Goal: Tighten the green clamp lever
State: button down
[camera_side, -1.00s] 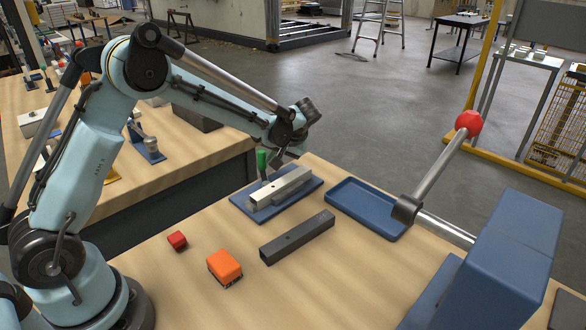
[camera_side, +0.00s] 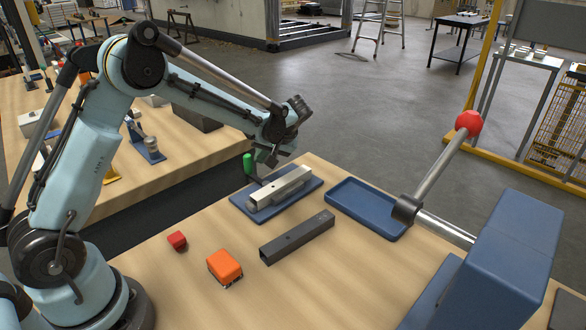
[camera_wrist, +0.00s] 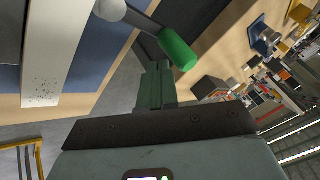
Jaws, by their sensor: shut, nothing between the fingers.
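The green clamp lever (camera_side: 248,165) leans up and to the left from the far left end of the clamp fixture, a blue plate (camera_side: 302,196) with a pale metal bar (camera_side: 286,186) on it. My gripper (camera_side: 263,158) is shut and empty, just right of the green handle and close against it. In the wrist view, the shut fingers (camera_wrist: 155,86) are beside the green handle (camera_wrist: 178,48), which sits on a grey rod from a rounded pivot. I cannot tell for certain whether they touch. The lever's foot is partly hidden in the side view.
A blue tray (camera_side: 345,203) is right of the clamp. A blue press-like unit (camera_side: 495,255) with a red-knobbed lever (camera_side: 468,123) stands further right.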

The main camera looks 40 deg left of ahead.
dwell(0.4)
jog(key=shift+w+d, duration=0.3)
jog(key=shift+w, duration=0.15)
jog(key=shift+w+d, duration=0.3)
jog(key=shift+w, duration=0.3)
jog(key=shift+w+d, duration=0.3)
jog(key=shift+w, duration=0.3)
jog(key=s+d+r+m+t+h, duration=0.25)
jog(key=d+r, duration=0.35)
jog(key=r, duration=0.6)
jog(key=s+d+f+m+t+h, duration=0.1)
jog(key=s+d+m+t+h, duration=0.1)
jog(key=s, duration=0.7)
jog(key=s+d+f+m+t+h, duration=0.2)
jog(key=s+m, duration=0.3)
jog(key=s, duration=0.3)
jog(key=shift+s+d+t+h, duration=0.45)
jog(key=shift+d+t, duration=0.2)
jog(key=shift+d, duration=0.25)
